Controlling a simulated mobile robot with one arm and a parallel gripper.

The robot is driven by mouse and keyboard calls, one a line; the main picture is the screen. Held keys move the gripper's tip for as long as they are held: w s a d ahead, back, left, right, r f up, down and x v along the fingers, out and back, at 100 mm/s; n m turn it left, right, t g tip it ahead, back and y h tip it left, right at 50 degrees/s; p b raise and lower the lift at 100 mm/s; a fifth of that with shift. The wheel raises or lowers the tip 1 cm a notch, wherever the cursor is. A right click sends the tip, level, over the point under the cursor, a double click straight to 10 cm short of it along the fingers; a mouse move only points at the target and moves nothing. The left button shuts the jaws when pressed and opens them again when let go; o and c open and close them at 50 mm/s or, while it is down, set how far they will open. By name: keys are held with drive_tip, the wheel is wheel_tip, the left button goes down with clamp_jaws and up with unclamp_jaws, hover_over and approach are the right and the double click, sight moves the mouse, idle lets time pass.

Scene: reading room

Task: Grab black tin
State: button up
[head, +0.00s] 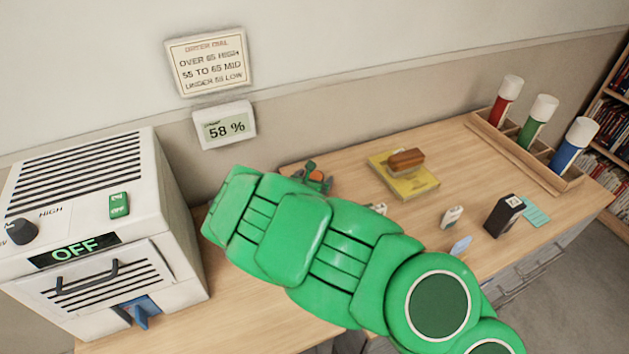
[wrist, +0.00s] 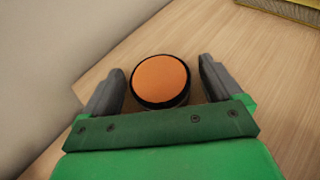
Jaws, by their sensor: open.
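The black tin (wrist: 160,82) is round, with black sides and an orange top. In the wrist view it stands on the wooden desk between the two grey fingers of my gripper (wrist: 161,72). The gripper is open, with a finger on each side of the tin and a visible gap at each side. In the head view, only a bit of the orange top (head: 316,176) shows beyond my green arm, with parts of the gripper around it. The tin's lower side is mostly hidden.
A yellow book (head: 405,184) with a brown brush-like block (head: 406,160) lies right of the tin. A black box (head: 505,215), a small white item (head: 452,217) and a wooden rack (head: 489,132) with coloured tubes stand further right. A white machine (head: 95,230) reading OFF stands left. The wall is close behind.

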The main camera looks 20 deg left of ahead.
sight(315, 176)
drive_tip(key=shift+w, duration=0.15)
drive_tip(key=c, duration=1.1)
drive_tip(key=shift+r, duration=0.1)
drive_tip(key=shift+r, duration=1.45)
drive_tip(key=s+d+r, duration=0.7)
drive_tip(key=s+r, duration=0.2)
drive_tip(key=s, duration=0.3)
drive_tip(key=shift+d+r, duration=0.3)
drive_tip(key=shift+r, duration=0.1)
